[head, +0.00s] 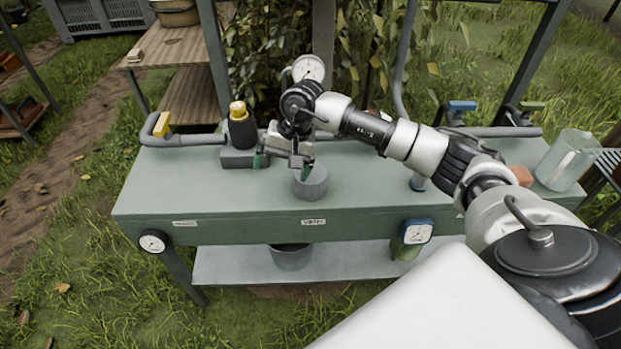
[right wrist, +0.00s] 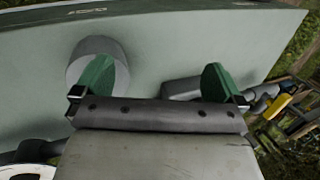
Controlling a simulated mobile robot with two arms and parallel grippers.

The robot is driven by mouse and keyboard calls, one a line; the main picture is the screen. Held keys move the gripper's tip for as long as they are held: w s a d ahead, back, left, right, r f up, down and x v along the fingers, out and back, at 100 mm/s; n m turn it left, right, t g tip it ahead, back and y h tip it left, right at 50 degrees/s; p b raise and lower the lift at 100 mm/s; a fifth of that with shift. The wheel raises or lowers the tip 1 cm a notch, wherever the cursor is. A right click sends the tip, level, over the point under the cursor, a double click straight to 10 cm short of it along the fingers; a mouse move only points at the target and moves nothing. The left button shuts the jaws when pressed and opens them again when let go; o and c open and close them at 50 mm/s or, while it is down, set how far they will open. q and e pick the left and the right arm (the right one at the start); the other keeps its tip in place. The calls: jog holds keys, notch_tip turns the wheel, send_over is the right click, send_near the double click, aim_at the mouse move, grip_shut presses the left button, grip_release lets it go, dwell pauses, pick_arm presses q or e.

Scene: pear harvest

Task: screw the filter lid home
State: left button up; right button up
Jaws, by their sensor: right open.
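A dark filter-like body (head: 242,134) with a yellow top (head: 238,110) stands upright on a grey block at the left of the green bench. A plain grey cylinder (head: 312,184) stands on the bench to its right; I cannot tell which of these is the filter lid. My right gripper (head: 283,166) is open, its green-tipped fingers spread, between the dark body and the cylinder. In the right wrist view the gripper (right wrist: 157,80) holds nothing, and the cylinder (right wrist: 90,48) shows behind its left finger. My left gripper is not in view.
A grey pipe (head: 200,140) with a yellow handle (head: 162,123) runs along the bench's back left. A round gauge (head: 308,68) stands behind my gripper. A clear jug (head: 566,160) is at the right end. The front left of the bench (head: 170,195) is clear.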

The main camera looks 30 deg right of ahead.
aim_at(310, 178)
jog(key=d+h, duration=0.1)
jog(key=d, duration=0.1)
jog(key=d+r+h, duration=0.1)
jog(key=d, duration=0.2)
jog(key=d+r+n+g+h, duration=0.1)
jog(key=d, duration=0.2)
jog(key=shift+d+h, duration=0.15)
jog(key=shift+h, duration=0.15)
jog(key=shift+f, duration=0.1)
jog(key=shift+f, duration=2.75)
jog(key=f, duration=0.2)
jog(key=a+f+p, duration=0.1)
jog(key=f, duration=0.1)
jog(key=shift+s+a, duration=0.1)
jog(key=shift+s, duration=0.25)
jog(key=shift+f, duration=0.65)
jog(key=shift+c, duration=0.2)
